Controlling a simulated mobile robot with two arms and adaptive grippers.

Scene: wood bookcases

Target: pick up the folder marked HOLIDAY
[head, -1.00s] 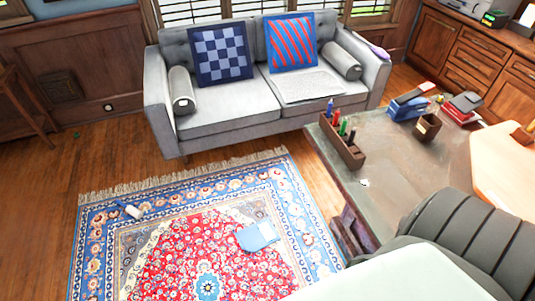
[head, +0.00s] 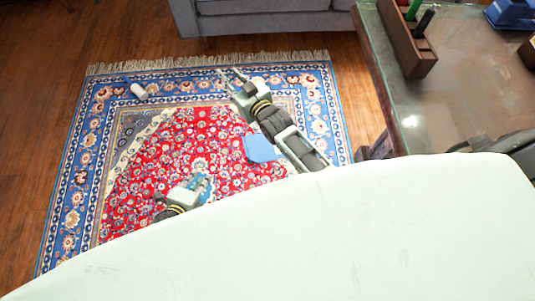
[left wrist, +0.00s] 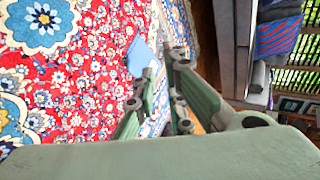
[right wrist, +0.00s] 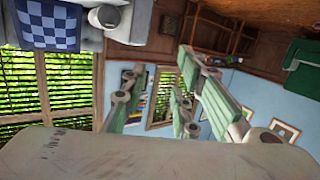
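A light blue folder (head: 260,147) lies flat on the red part of the patterned rug. No marking on it can be read. It also shows in the left wrist view (left wrist: 139,56), beyond the fingers and partly behind them. My left gripper (head: 203,184) is over the rug, left of and nearer than the folder in the head view, open and empty. My right gripper (head: 231,77) is above the rug's far part, beyond the folder. Its fingers are spread and empty in the right wrist view (right wrist: 160,75); its forearm passes close to the folder's right side in the picture.
A desk (head: 440,100) with a pen holder (head: 405,40) stands at the right. A grey sofa (head: 265,18) is at the back. A small white object (head: 138,91) lies on the rug (head: 75,195). Wood floor at the left is clear. My pale body covers the foreground.

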